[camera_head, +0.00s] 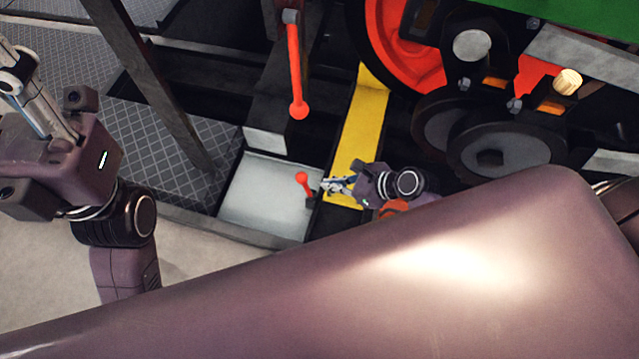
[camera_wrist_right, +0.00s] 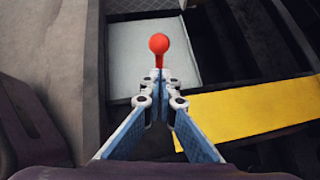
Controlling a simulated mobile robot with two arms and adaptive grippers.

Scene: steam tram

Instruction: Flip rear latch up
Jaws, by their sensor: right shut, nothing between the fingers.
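A small red lever with a round knob (camera_head: 303,178) stands at the right side of a pale grey panel; it looks like the latch, though which one is the rear latch I cannot tell. In the right wrist view its red knob (camera_wrist_right: 159,43) is straight ahead, just beyond the fingertips. My right gripper (camera_head: 326,185) is shut and empty, its tips close beside the lever's lower part; whether they touch it I cannot tell. The fingers also show in the wrist view (camera_wrist_right: 158,82). My left gripper (camera_head: 22,85) is at the far left, away from the lever, its jaws unclear.
A longer red lever (camera_head: 296,72) hangs above the pale panel (camera_head: 262,195). A yellow beam (camera_head: 362,125) runs beside the right gripper. Red wheels (camera_head: 400,50) and dark round machinery (camera_head: 505,150) fill the upper right. A dark post (camera_head: 150,80) crosses the upper left.

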